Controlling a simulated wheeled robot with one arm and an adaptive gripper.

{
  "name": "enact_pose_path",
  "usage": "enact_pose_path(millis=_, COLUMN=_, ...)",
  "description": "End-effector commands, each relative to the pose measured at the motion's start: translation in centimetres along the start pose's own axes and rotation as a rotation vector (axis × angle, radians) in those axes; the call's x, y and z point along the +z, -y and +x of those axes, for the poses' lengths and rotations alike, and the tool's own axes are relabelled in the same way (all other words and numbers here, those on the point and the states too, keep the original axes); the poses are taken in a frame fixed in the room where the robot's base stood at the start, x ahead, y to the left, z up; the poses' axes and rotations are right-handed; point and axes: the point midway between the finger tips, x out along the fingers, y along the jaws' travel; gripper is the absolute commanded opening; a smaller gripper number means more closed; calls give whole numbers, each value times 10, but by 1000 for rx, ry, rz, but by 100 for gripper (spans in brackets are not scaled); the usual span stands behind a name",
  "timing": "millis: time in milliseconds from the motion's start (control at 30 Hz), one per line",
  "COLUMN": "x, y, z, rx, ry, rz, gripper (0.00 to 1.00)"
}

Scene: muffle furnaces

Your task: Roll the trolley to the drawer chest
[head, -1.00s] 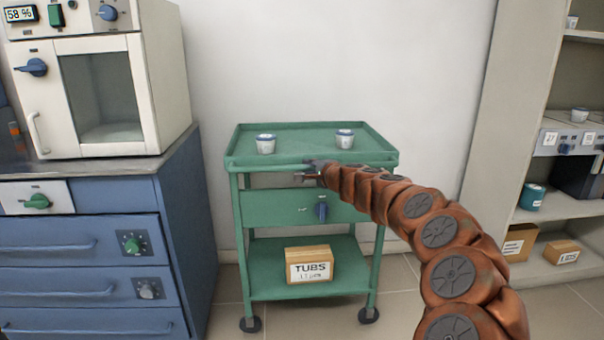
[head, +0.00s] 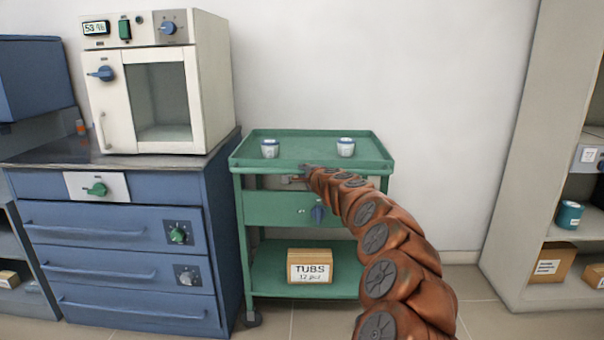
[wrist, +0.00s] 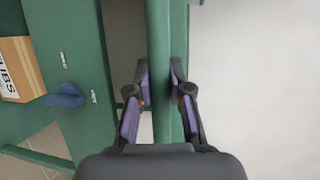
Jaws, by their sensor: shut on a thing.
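The green trolley (head: 250,165) stands against the wall, right beside the blue drawer chest (head: 120,270). Two small white tubs, one on the left (head: 270,149) and one on the right (head: 346,147), stand upright on its top tray. A carton marked TUBS (head: 310,267) sits on its lower shelf. My gripper (head: 303,175) is at the trolley's front top edge. In the wrist view my gripper (wrist: 162,85) is shut on the trolley's green rail (wrist: 159,40), one finger on each side. My arm hides part of the trolley's right side.
A white oven with a glass door (head: 160,85) stands on the chest. A grey shelf unit (head: 520,170) with boxes and a teal jar (head: 569,215) is at the right. Bare floor (head: 470,305) lies between the trolley and the shelf.

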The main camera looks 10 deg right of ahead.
Motion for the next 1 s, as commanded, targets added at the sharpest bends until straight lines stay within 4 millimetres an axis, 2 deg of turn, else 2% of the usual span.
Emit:
enact_pose_path(millis=133, x=4, y=1, z=0, rx=-1, ry=5, rz=-2, gripper=0)
enact_pose_path(millis=167, x=5, y=1, z=1, rx=-1, ry=5, rz=-2, gripper=21)
enact_pose_path(millis=400, x=4, y=1, z=0, rx=-1, ry=5, rz=-2, gripper=46)
enact_pose_path(millis=767, x=5, y=1, z=0, rx=0, ry=6, rz=-2, gripper=46)
enact_pose_path(millis=1000, x=3, y=1, z=-11, rx=-1, ry=5, rz=1, gripper=46)
